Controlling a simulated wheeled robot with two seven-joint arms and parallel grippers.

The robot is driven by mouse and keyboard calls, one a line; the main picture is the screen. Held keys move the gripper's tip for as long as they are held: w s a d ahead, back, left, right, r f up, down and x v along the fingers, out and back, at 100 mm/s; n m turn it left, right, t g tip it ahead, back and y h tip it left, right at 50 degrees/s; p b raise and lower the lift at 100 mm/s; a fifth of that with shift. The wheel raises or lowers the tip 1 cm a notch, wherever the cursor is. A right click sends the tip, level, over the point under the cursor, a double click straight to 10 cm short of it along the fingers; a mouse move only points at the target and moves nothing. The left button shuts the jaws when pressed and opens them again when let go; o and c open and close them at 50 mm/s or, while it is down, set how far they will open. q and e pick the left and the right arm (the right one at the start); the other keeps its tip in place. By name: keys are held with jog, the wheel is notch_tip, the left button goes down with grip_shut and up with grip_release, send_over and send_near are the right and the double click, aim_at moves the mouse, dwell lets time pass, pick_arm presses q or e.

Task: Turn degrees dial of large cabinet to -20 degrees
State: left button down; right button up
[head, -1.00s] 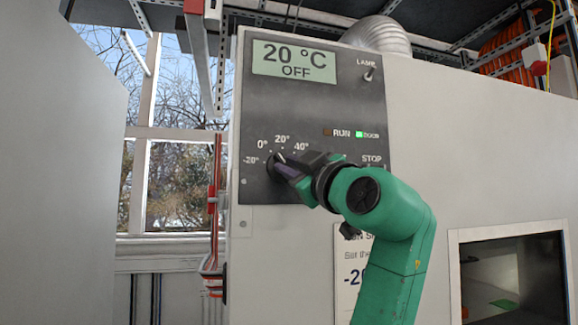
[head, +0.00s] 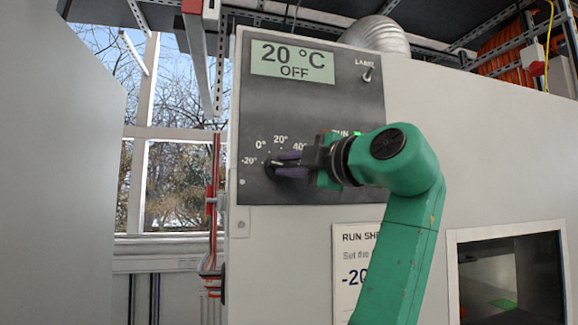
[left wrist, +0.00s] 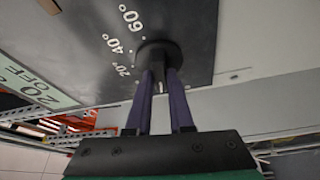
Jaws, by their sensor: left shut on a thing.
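The large cabinet's dark control panel (head: 315,105) shows 20 °C and OFF on its display (head: 293,62). The black degrees dial (head: 271,168) sits at the panel's lower left, below marks for -20°, 0°, 20° and 40°. My left gripper (head: 284,171) reaches it from the right, its purple fingers shut on the dial. In the left wrist view, the fingers (left wrist: 161,80) lie on both sides of the dial's grip, below its round black base (left wrist: 158,52). The dial's exact pointer setting is hard to read behind the fingers. My right gripper is out of view.
A lamp switch (head: 367,74) is at the panel's upper right. My arm covers the panel's lower right and part of a run sheet (head: 352,250) showing -20. Red and grey pipes (head: 212,215) run beside the cabinet's left edge.

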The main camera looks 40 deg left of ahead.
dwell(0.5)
pick_arm(q)
jog(key=c, duration=0.8)
grip_release()
jog(key=shift+s, duration=0.1)
jog(key=r+b+v, duration=0.1)
jog(key=b+v, duration=0.1)
jog(key=v, duration=1.2)
jog(key=shift+d+f, duration=0.2)
jog(key=shift+f, duration=0.2)
jog(key=shift+d, duration=0.15)
